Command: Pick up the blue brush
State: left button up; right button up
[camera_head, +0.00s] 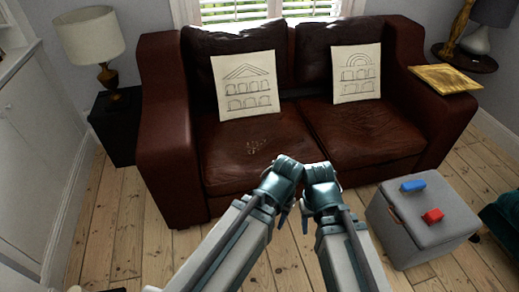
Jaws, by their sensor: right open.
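The blue brush (413,185) lies on top of a grey box-shaped ottoman (398,238) at the lower right. It looks like a small blue block at this size. My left gripper (285,178) and my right gripper (321,186) are close together in the middle, in front of the sofa. Both are well left of the brush and apart from it. My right gripper is open and holds nothing that shows. The jaws of my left gripper are hidden by its own body.
A red object (433,215) lies beside the brush on the ottoman. A brown leather sofa (255,152) with two drawn-on cushions stands behind. A gold flat object (446,79) rests on its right arm. Floorboards (120,225) at left are clear. A dark teal item (504,220) is at the right edge.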

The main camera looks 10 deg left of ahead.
aim_at(413, 187)
jog(key=i+l+z, duration=0.15)
jog(key=i+z, duration=0.35)
jog(key=i, duration=0.35)
jog(key=i+j+z, duration=0.25)
jog(key=i+z, duration=0.25)
jog(key=i, duration=0.35)
